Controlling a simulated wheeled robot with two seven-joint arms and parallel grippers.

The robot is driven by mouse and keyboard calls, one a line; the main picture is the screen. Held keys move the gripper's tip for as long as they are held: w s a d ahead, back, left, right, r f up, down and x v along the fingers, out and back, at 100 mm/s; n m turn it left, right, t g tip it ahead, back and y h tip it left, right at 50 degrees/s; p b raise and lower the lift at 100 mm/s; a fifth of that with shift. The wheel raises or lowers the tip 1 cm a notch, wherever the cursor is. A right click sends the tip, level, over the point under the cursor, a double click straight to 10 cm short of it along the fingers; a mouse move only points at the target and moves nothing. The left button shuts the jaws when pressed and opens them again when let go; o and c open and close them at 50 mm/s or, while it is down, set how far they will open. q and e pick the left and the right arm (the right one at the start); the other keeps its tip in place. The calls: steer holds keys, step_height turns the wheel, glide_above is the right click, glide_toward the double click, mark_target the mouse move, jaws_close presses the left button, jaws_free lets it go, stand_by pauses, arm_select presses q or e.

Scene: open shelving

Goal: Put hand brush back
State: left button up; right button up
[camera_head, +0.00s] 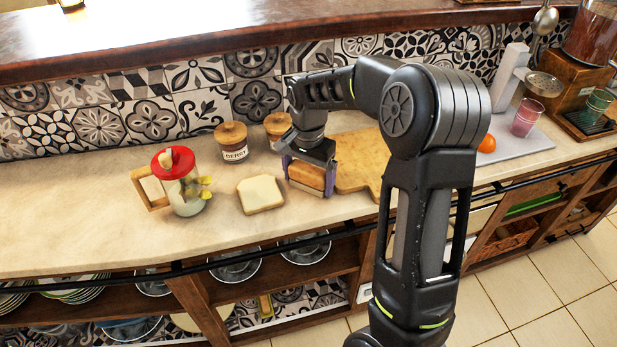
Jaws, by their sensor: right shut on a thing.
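My right gripper (307,187) is low over the counter, its two purple-edged fingers on either side of a small orange-brown block. I take this block to be the hand brush (307,175). It has a paler strip along its lower side, and its top is partly hidden by the gripper body. I cannot tell whether it touches the counter. My right arm comes in from the lower right and hides part of the counter. My left gripper is not in view.
A bread slice (261,194) lies just left of the gripper, and a cutting board (360,160) lies right. A red-lidded pitcher (183,190) and a labelled jar (232,142) stand further left. The pale counter (70,215) is clear at far left. Shelves are below.

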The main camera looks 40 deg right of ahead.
mark_target(309, 168)
steer(key=o, duration=1.5)
steer(key=shift+f, duration=0.15)
step_height(309, 168, up, 12)
steer(key=shift+r, duration=0.2)
